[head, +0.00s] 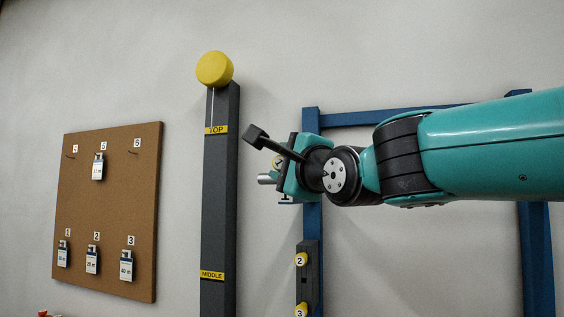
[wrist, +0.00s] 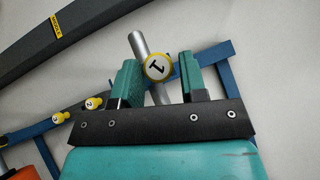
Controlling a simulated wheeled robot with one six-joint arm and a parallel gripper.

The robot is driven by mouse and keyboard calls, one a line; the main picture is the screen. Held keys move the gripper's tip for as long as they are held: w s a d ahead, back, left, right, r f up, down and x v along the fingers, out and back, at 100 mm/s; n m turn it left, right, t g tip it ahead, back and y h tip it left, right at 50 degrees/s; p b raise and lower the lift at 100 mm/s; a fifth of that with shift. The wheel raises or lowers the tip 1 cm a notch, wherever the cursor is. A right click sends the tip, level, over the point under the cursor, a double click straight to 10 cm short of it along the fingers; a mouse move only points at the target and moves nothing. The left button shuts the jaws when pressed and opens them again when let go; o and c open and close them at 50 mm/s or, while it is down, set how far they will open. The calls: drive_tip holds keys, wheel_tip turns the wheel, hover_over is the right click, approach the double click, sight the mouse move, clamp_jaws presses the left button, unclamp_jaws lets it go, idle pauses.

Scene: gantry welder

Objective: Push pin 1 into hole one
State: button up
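Pin 1 (wrist: 158,67) has a round yellow head marked 1 and sits between the two teal fingers of my gripper (wrist: 160,80). A grey metal shaft (wrist: 138,45) shows behind its head, tilted in the wrist view. A narrow gap shows beside the head, but the pin appears held, clear of the rack. In the head view my gripper (head: 283,172) is at mid-height in front of the blue frame's left post, with the metal end (head: 268,179) sticking out to the left. Hole one cannot be made out.
Pins 2 (head: 301,259) and 3 (head: 301,310) sit on a dark upright block below my gripper. A dark post (head: 219,190) with TOP and MIDDLE labels stands to the left. A cork board (head: 108,220) with hanging tags is farther left. The blue frame (head: 537,260) stands behind my arm.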

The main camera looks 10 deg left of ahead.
drive_tip(key=o, duration=0.3)
drive_tip(key=shift+w+f, duration=0.1)
drive_tip(key=shift+w, duration=0.1)
drive_tip(key=b+v, duration=1)
drive_tip(key=v, duration=0.7)
drive_tip(key=shift+s+d, duration=0.15)
drive_tip(key=shift+s, duration=0.1)
drive_tip(key=d+f+n+g+h, duration=0.2)
drive_tip(key=f+n+g, duration=0.1)
drive_tip(key=f, duration=0.6)
drive_tip(key=s+d+f+n+g+h, duration=0.1)
drive_tip(key=d+f+n+g+h, duration=0.2)
drive_tip(key=f, duration=0.5)
drive_tip(key=d+f+n+g+h, duration=0.15)
drive_tip(key=f+n, duration=0.25)
drive_tip(key=f, duration=0.5)
drive_tip(key=s+d+f+n+g+h, duration=0.1)
drive_tip(key=s+d+f+n+g, duration=0.2)
drive_tip(key=s+f, duration=0.4)
drive_tip(key=s+d+f+n+g+h, duration=0.2)
drive_tip(key=s+d+f+n+g, duration=0.2)
drive_tip(key=f, duration=0.4)
drive_tip(key=s+d+n, duration=0.1)
drive_tip(key=s+d, duration=0.1)
drive_tip(key=shift+s+n, duration=0.4)
